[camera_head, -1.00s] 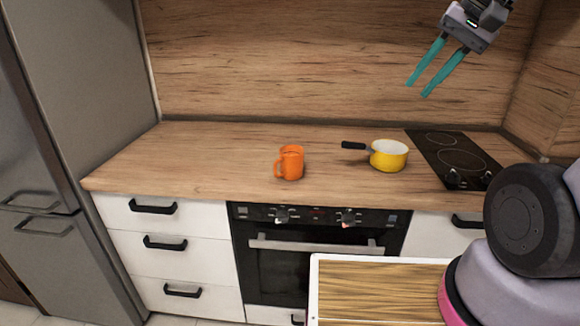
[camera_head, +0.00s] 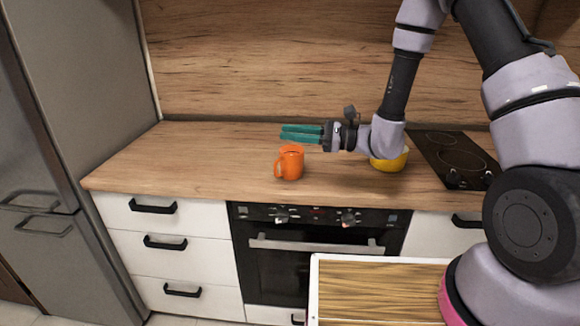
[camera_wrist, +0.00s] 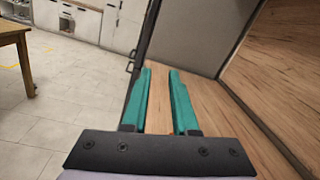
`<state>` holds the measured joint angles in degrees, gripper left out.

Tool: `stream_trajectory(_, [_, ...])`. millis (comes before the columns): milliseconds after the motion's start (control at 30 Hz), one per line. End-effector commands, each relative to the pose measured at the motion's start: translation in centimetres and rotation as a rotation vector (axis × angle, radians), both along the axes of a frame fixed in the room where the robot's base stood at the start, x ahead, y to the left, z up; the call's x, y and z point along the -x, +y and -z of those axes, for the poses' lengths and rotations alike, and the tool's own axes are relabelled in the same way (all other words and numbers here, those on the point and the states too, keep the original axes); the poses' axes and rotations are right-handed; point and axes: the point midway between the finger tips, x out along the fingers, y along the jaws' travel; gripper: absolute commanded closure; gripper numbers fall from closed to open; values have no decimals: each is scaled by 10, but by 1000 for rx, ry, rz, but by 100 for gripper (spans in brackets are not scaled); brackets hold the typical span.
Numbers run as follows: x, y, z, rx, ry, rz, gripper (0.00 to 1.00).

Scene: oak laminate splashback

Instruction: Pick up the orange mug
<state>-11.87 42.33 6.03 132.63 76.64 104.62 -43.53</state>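The orange mug (camera_head: 290,163) stands upright on the wooden counter in the head view, its handle to the left. My gripper (camera_head: 282,133) has teal fingers pointing left, and in the head view it appears just above and behind the mug's rim. I cannot tell its exact height or depth from the mug. In the wrist view the fingers of my gripper (camera_wrist: 160,72) are apart with nothing between them but the counter beyond.
A yellow pot (camera_head: 392,163) sits right of the mug, partly hidden by my arm. A black hob (camera_head: 455,160) is at the right. The counter (camera_head: 190,160) is clear left of the mug. The wooden splashback (camera_head: 250,60) rises behind; a fridge (camera_head: 80,120) stands left.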

Motion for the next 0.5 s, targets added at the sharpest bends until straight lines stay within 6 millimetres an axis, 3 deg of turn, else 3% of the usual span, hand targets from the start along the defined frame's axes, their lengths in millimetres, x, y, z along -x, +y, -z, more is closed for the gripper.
stream_trajectory(33, [-8, 3, 26, -18, 58, 59, 73])
stream_trajectory(233, [-33, 2, 109, -46, 194, 297, 73])
stream_trajectory(333, [-38, -3, 136, -41, 229, 376, 73])
stream_trajectory(500, [-42, -4, 156, -34, 247, 432, 73])
